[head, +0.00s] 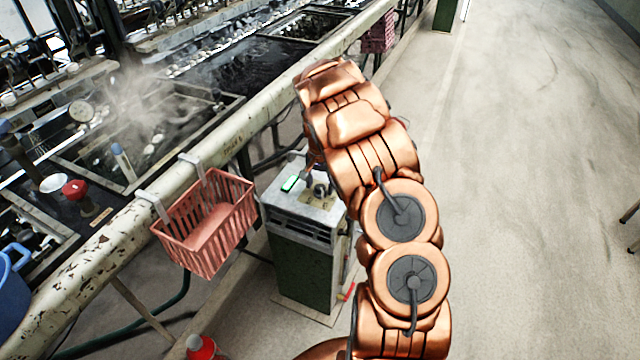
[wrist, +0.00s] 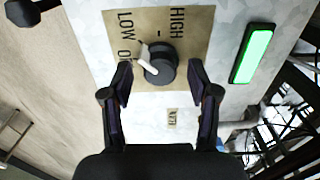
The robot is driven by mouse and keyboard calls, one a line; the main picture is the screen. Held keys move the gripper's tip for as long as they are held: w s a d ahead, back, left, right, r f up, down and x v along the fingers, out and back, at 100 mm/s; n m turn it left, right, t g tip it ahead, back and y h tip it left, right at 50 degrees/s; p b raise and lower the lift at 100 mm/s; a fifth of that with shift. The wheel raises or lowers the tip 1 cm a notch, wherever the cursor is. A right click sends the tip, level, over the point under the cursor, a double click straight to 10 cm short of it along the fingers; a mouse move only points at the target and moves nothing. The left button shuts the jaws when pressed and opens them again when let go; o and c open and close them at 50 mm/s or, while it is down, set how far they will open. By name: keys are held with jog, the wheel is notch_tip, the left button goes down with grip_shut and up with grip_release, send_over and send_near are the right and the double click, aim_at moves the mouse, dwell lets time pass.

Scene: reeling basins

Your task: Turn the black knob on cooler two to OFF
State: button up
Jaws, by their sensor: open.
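The cooler (head: 305,225) is a green cabinet with a pale metal top, standing on the floor. In the wrist view its black knob (wrist: 164,62) sits on a tan plate (wrist: 195,40) marked LOW and HIGH. A third word beginning with O is partly hidden by a finger. The knob's white pointer lies on its left side, towards that word; its exact setting is unclear. My gripper (wrist: 160,76) is open, its fingertips on either side of the knob, with no clear contact. In the head view my arm partly hides the cooler top.
A lit green display (wrist: 252,56) is right of the plate. A small label (wrist: 172,118) is hard to read. A pink basket (head: 207,225) hangs on the worn rail (head: 115,235) left of the cooler. A red object (head: 202,347) stands below.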

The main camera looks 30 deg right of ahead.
jog(key=shift+c, duration=0.4)
grip_shut()
jog(key=n+b, duration=0.2)
jog(key=n, duration=0.2)
jog(key=shift+f+n, duration=0.1)
jog(key=shift+n, duration=0.2)
jog(key=shift+n+b, duration=0.55)
jog(key=shift+n, duration=1.65)
